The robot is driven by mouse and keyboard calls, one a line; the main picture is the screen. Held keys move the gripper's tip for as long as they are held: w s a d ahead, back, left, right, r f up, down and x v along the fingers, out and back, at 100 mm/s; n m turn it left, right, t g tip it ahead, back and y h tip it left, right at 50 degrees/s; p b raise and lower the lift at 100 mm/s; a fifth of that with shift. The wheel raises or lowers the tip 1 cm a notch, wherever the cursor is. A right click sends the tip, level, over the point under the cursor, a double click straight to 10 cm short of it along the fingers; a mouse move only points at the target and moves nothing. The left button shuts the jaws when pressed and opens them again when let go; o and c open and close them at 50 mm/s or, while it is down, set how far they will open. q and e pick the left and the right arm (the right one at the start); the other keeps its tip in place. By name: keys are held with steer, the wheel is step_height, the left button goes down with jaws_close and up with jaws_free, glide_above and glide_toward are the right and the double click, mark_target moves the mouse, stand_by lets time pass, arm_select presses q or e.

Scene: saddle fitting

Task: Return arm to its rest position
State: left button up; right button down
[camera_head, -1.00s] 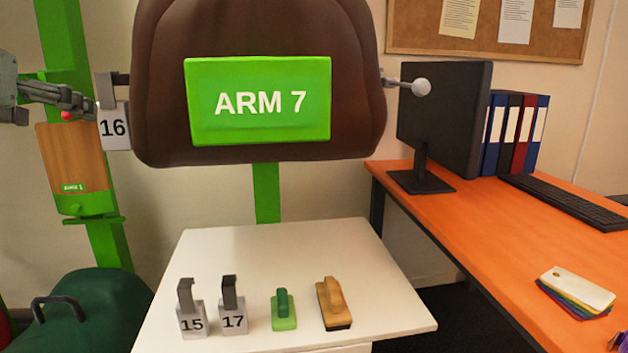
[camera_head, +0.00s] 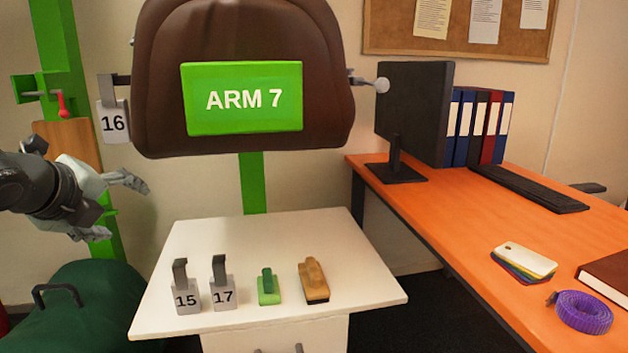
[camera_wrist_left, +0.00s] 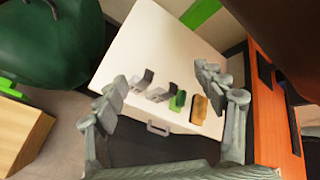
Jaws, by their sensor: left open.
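My left gripper (camera_head: 118,205) is open and empty at the left of the head view, in front of the green post and left of the white cabinet. In the left wrist view its two fingers (camera_wrist_left: 160,88) are spread apart, with the cabinet top beyond them. The brown saddle (camera_head: 240,40) with its green ARM 7 plate (camera_head: 241,98) stands above and behind the cabinet. A tag marked 16 (camera_head: 113,122) hangs from a bracket at the saddle's left side, clear of the gripper. My right gripper is in neither view.
The white cabinet top (camera_head: 300,235) holds tag 15 (camera_head: 187,298), tag 17 (camera_head: 224,294), a green block (camera_head: 269,290) and a wooden-handled brush (camera_head: 313,280). A dark green bag-like object (camera_head: 85,310) is below the gripper. An orange desk (camera_head: 450,220) stands at right.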

arm_select(q)
steer(key=s+d+f+n+g, duration=0.2)
steer(key=f+n, duration=0.4)
steer(key=f, duration=0.7)
steer(key=s+d+f+n+g, duration=0.1)
steer(key=f+n, duration=0.4)
steer(key=f, duration=0.8)
steer(key=s+d+f+n+g, duration=0.1)
steer(key=s+f+n+g, duration=0.1)
steer(key=s+f+n, duration=0.4)
steer(key=s+d+f+n+g+p, duration=0.1)
steer(key=s+f+n, duration=0.5)
steer(key=s+f, duration=1)
steer(key=shift+d+f+g, duration=0.65)
steer(key=shift+d+g, duration=0.05)
steer(key=shift+g, duration=0.4)
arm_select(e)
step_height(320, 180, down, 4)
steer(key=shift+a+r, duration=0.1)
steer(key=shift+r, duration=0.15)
arm_select(q)
steer(key=shift+s, duration=0.1)
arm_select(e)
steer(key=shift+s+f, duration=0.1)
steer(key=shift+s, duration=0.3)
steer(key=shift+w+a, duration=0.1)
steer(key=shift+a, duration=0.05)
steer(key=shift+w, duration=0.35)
